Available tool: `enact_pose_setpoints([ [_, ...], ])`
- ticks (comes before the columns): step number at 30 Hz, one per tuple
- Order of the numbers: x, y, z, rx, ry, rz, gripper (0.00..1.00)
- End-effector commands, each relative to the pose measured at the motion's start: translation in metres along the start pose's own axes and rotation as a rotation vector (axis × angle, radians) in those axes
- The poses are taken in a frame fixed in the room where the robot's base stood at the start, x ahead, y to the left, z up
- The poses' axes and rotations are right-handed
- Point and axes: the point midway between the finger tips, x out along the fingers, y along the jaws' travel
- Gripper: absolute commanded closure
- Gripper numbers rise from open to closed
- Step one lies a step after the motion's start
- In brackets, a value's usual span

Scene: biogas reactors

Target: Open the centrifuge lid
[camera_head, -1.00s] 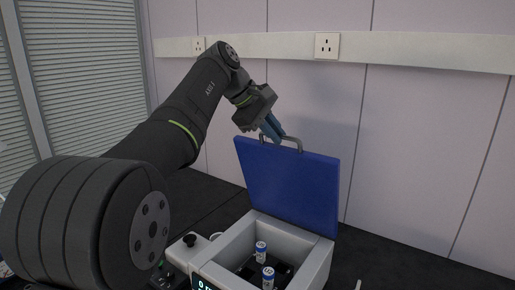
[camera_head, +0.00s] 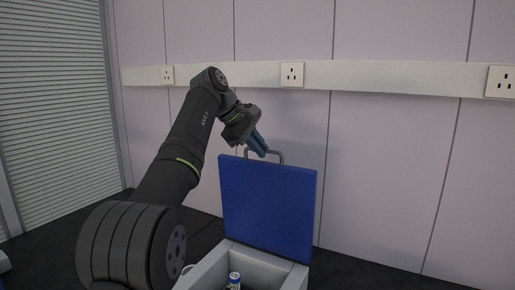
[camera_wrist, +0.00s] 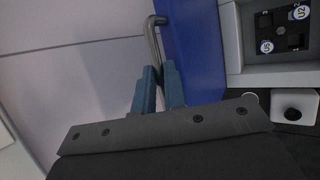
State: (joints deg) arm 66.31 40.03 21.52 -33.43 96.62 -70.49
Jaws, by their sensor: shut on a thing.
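The centrifuge lid (camera_head: 268,207) is a flat blue panel standing raised, close to upright, at the back of the grey centrifuge body (camera_head: 255,262). A grey bar handle (camera_head: 277,152) sits on its top edge. My gripper (camera_head: 262,153) is shut on the handle with its blue fingers. In the wrist view, the fingers (camera_wrist: 158,92) close on the handle (camera_wrist: 152,38) beside the blue lid (camera_wrist: 192,45). A vial with a blue and white label (camera_head: 234,280) stands inside the open body. The front of the body is cut off by the frame.
In the wrist view, the dark rotor (camera_wrist: 283,30) holds labelled vials, and a black knob (camera_wrist: 292,114) is beside the body. A wall with sockets (camera_head: 292,74) stands behind the lid. Dark bench (camera_head: 385,272) is clear at right.

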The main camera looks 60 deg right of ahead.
Motion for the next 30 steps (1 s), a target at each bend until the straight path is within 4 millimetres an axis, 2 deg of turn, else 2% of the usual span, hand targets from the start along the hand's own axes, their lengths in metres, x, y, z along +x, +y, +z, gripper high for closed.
enact_pose_setpoints([
  [8, -0.002, 0.001, 0.001, 0.001, 0.001, 0.004, 1.00],
  [9, -0.002, 0.001, 0.001, 0.001, 0.001, 0.004, 0.87],
  [12, -0.002, 0.001, 0.001, 0.001, 0.001, 0.004, 0.68],
  [23, -0.005, 0.001, 0.000, 0.001, 0.001, 0.003, 0.68],
  [30, -0.037, 0.001, -0.001, 0.001, 0.002, 0.004, 0.68],
])
